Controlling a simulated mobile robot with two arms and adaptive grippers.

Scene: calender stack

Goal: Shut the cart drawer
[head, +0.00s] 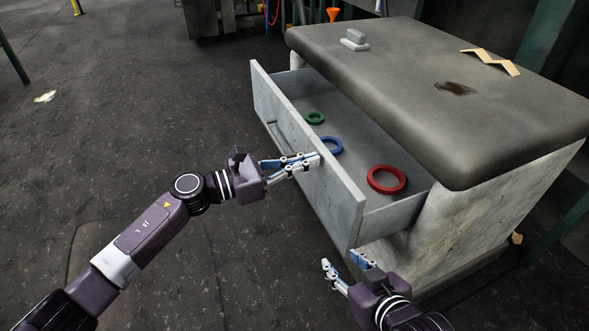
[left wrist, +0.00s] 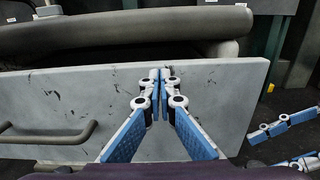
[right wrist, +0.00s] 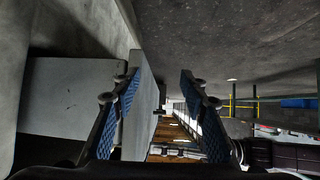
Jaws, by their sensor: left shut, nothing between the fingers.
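The cart drawer (head: 300,152) is pulled out of the grey cart (head: 470,215), with its front panel facing left in the head view. A green ring (head: 315,118), a blue ring (head: 331,146) and a red ring (head: 387,179) lie inside. My left gripper (head: 318,158) is shut and empty, its tips at the drawer front. In the left wrist view the front panel (left wrist: 235,95) spans the picture, with the handle (left wrist: 50,136) to the left of the fingers. Whether the tips touch it is unclear. My right gripper (head: 345,266) is open beside the drawer's near end.
The cart's dark padded top (head: 400,85) carries a small grey block (head: 355,39) and a folded tan piece (head: 490,61). A green post (head: 560,225) stands at the right. The floor (head: 150,110) left of the drawer is largely clear.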

